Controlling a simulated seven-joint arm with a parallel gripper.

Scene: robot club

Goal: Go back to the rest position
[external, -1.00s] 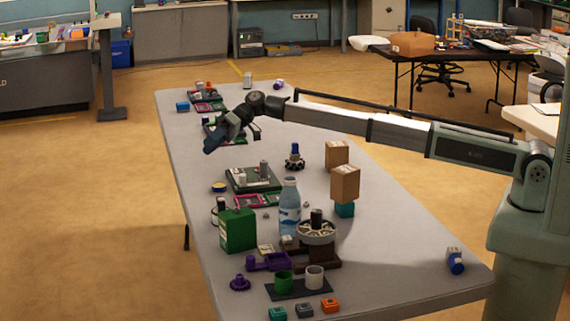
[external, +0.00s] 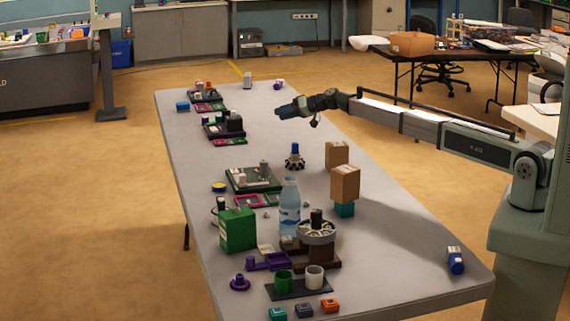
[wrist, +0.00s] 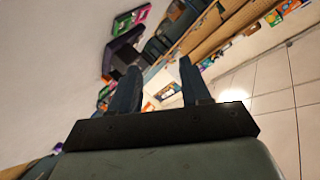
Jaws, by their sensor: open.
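My gripper (external: 288,109) is held in the air over the far half of the table, at the end of my outstretched arm, and points left. In the wrist view its two dark fingers (wrist: 160,88) stand apart with nothing between them. The grey table (external: 330,225) runs lengthwise below my arm. A dark tray with parts (external: 224,127) lies to the left of the gripper, and the gripper is apart from it.
A water bottle (external: 289,208), a green box (external: 238,231) and a wheel assembly (external: 316,233) crowd the near half. A blue bottle (external: 455,261) lies near the right edge.

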